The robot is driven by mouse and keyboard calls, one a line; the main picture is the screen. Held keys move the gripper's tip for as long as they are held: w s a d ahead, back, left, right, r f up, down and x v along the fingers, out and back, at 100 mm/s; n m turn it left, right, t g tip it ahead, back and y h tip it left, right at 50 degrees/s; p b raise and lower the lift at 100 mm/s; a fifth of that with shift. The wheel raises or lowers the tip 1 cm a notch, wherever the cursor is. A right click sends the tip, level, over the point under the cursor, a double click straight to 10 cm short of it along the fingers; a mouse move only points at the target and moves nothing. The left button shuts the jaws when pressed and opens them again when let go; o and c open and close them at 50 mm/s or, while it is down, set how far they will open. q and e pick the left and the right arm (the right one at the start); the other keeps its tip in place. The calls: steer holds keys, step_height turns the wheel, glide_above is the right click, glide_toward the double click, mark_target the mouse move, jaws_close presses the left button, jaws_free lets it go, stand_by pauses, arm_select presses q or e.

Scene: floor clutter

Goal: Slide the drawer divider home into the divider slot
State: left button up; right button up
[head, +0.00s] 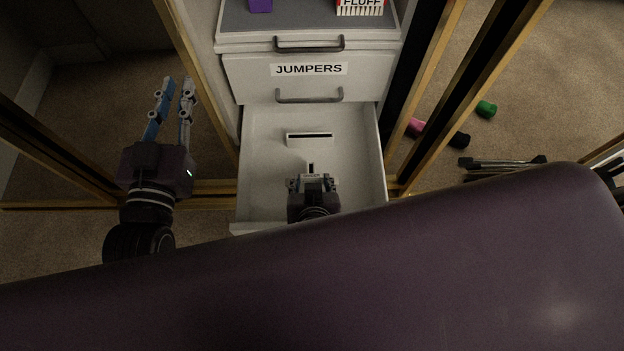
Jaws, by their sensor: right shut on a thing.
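The open drawer (268,195) is white and pulled out below the "JUMPERS" drawer. The divider slot (310,139) is a white block with a dark slit, inside the drawer towards its back. My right gripper (312,177) is over the drawer, just on the near side of the slot block. It is shut on a small pale piece, seemingly the drawer divider (311,167), with a visible gap between that piece and the block. Most of the divider is hidden by the gripper. My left gripper (176,82) is outside the drawer on the left, with its fingers apart and empty.
The "JUMPERS" drawer (310,69) is closed above. A purple item (260,5) and a "FLUFF" box (360,7) sit on top. Wooden frame posts flank the cabinet. Green (486,109), pink (415,127) and black (459,140) items lie on the carpet at right.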

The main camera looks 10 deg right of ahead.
arm_select(q)
steer(key=shift+s+a+f+g, duration=0.1)
steer(key=shift+f+g, duration=0.25)
steer(key=shift+f, duration=0.25)
steer(key=shift+s+a+f+g, duration=0.1)
steer(key=shift+f+g, duration=0.25)
steer(key=shift+f, duration=0.25)
arm_select(e)
steer(key=shift+r, duration=0.2)
stand_by(0.4)
steer(key=shift+p, duration=0.3)
arm_select(q)
steer(key=shift+s+a+f+g+y+p, duration=0.1)
steer(key=shift+s+a+f+g+y, duration=0.2)
steer(key=shift+f, duration=0.4)
steer(key=shift+s+d+f+g+y+p, duration=0.1)
steer(key=shift+f+g, duration=0.25)
steer(key=shift+f, duration=0.3)
steer(key=shift+s+a+f+g+y+p, duration=0.1)
steer(key=shift+s+a+f+g, duration=0.2)
steer(key=shift+f, duration=0.4)
steer(key=shift+w+d, duration=0.1)
